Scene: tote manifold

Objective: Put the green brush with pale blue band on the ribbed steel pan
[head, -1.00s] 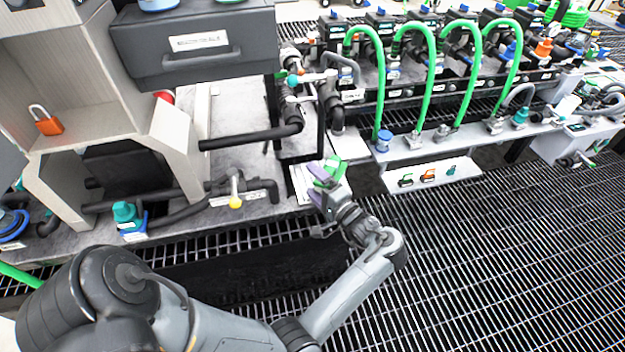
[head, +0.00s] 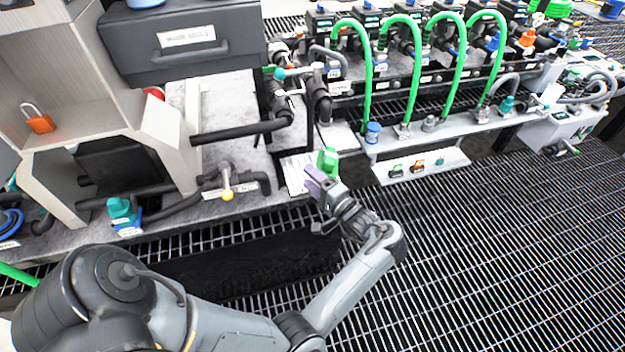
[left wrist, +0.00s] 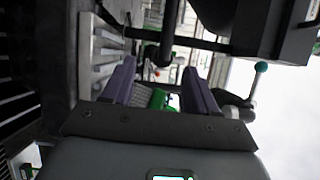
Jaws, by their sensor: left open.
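The green brush (head: 327,161) shows at the fingertips of my left gripper (head: 318,181) in the head view, at the front edge of the bench. The fingers hide part of it, and I cannot make out its pale blue band. In the left wrist view, green (left wrist: 157,98) shows between the two purple fingers, which are apart, so my left gripper (left wrist: 160,80) is open. A pale striped piece, likely the ribbed steel pan (head: 296,174), lies just left of the brush in the head view. I cannot tell whether the brush touches it. My right gripper is not in view.
A grey drawer box (head: 185,45) and a pale cabinet stand at the left. Black pipes (head: 240,131) run behind the gripper. Green hoses (head: 413,70) arch over the manifold at the back right. The floor grating (head: 480,240) at the right is clear.

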